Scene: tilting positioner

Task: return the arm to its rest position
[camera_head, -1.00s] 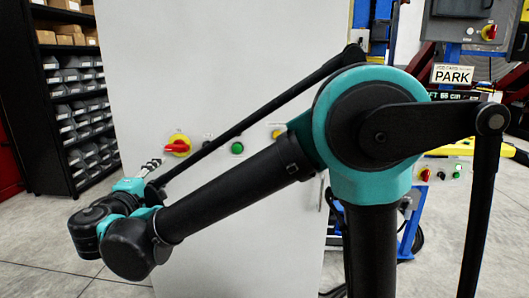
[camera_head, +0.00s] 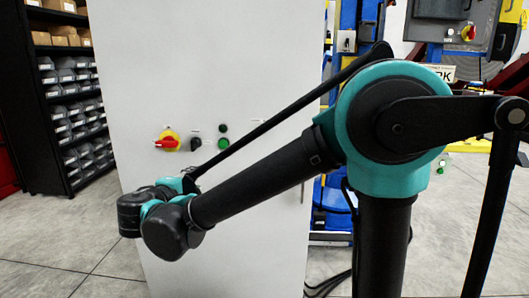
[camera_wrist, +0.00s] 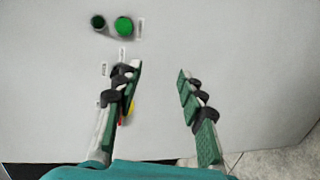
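My arm reaches from the right across the head view, its black and teal wrist (camera_head: 165,222) low in front of a pale grey cabinet (camera_head: 220,60). My gripper is mostly hidden behind the wrist in that view. In the wrist view my gripper (camera_wrist: 159,70) is open, its two green-padded fingers apart with only the pale cabinet face visible between them. I see no contact with the panel controls, though depth is hard to judge.
The cabinet carries a red-and-yellow rotary switch (camera_head: 168,141), a small black switch (camera_head: 195,144) and a green button (camera_head: 223,143). A black shelf with bins (camera_head: 70,100) stands at the left. Blue and yellow machinery stands behind at the right. Floor is clear at lower left.

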